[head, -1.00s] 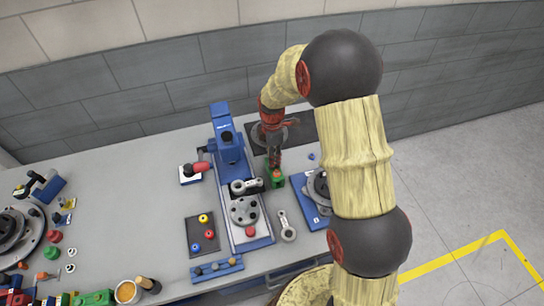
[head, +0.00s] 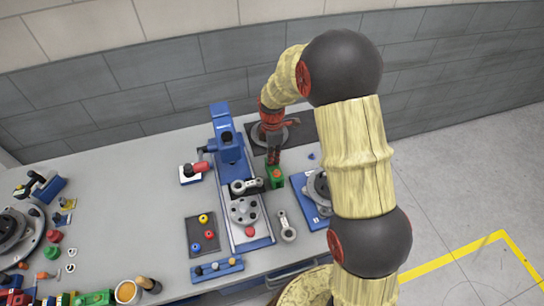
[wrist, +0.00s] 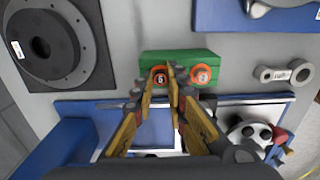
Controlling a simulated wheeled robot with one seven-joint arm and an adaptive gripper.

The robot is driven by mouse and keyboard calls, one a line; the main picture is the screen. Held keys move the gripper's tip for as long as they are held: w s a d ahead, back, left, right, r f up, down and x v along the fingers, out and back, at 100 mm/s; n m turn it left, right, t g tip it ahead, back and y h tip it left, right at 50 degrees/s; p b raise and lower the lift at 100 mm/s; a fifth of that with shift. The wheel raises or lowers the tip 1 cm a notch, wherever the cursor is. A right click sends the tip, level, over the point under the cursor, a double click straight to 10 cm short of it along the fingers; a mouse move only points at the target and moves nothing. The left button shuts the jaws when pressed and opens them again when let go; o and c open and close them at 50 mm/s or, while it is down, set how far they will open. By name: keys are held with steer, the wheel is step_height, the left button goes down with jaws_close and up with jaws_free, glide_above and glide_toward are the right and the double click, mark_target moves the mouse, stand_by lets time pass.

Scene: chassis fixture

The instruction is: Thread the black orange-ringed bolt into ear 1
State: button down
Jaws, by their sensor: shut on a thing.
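The green block (head: 275,178) stands on the table beside the blue fixture, just under my gripper (head: 273,162). In the wrist view the green block (wrist: 180,62) carries two orange-ringed round spots. The left one, a dark-centred orange ring (wrist: 160,75), is at the fingertips and looks like the black orange-ringed bolt. My gripper (wrist: 173,70) is shut there, apparently on that bolt, still at the block. The fingers partly hide the contact. The right spot (wrist: 201,74) has a paler centre. I cannot tell which part is ear 1.
A blue fixture (head: 230,157) with a grey holed disc (head: 244,211) stands left of the block. A grey link (head: 287,227) lies in front. A blue plate (head: 309,207) is at right. A black mat with a round flange (wrist: 45,45) is behind. A dark tray (head: 202,234) holds coloured pieces.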

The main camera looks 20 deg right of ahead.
stand_by(0.4)
steer(key=shift+r+p, duration=2.25)
steer(key=shift+r, duration=1.25)
steer(key=shift+r, duration=0.1)
